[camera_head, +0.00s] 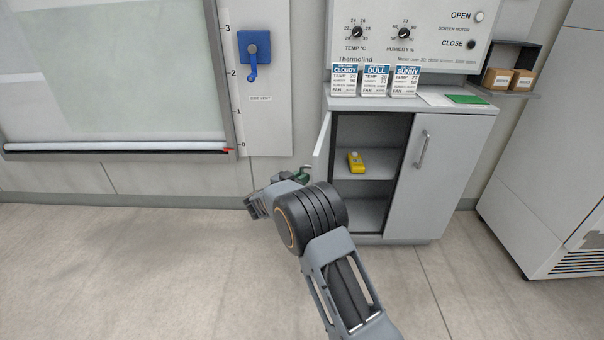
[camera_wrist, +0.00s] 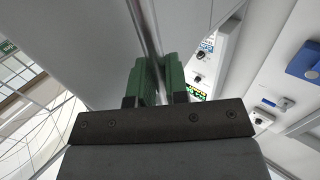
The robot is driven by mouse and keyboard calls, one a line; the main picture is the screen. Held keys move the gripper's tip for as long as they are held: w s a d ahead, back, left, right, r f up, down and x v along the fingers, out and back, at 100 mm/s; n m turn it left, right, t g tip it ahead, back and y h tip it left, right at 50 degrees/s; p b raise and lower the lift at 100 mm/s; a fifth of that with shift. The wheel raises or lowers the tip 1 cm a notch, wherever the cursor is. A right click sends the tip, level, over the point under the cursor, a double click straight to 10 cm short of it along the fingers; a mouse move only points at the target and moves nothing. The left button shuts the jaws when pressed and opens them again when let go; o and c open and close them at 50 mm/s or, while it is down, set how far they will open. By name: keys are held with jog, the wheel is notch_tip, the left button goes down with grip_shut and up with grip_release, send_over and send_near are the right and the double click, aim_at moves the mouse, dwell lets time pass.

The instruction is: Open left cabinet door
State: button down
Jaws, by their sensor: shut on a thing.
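The left cabinet door (camera_head: 321,150) is swung open, seen nearly edge-on at the left of the cabinet (camera_head: 427,180). The left part of the cabinet stands open and shows its shelf. My gripper (camera_head: 302,176) is at the outer side of this door, partly hidden by my wrist. In the wrist view, the green fingers of my gripper (camera_wrist: 158,75) are closed around the metal door handle (camera_wrist: 152,38). The grey door panel (camera_wrist: 75,45) fills much of the upper part there. The right cabinet door (camera_head: 450,150) is shut, with its own bar handle (camera_head: 422,150).
A yellow device (camera_head: 356,162) lies on the cabinet shelf. Several cards, including a blue-topped one (camera_head: 375,80), stand on the cabinet top. A blue crank box (camera_head: 255,47) hangs on the wall to the left. The floor (camera_head: 120,270) at left is clear.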

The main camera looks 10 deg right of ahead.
jog(key=shift+w+a+r, duration=0.15)
jog(key=shift+w+r, duration=0.1)
jog(key=c, duration=1.4)
grip_release()
jog(key=shift+w, duration=0.1)
jog(key=shift+o, duration=1.3)
jog(key=shift+a+f, duration=0.1)
jog(key=shift+f, duration=0.05)
jog(key=shift+a, duration=0.1)
jog(key=p+v, duration=0.2)
jog(key=v, duration=1.1)
jog(key=shift+a+p, duration=0.3)
jog(key=shift+a, duration=0.05)
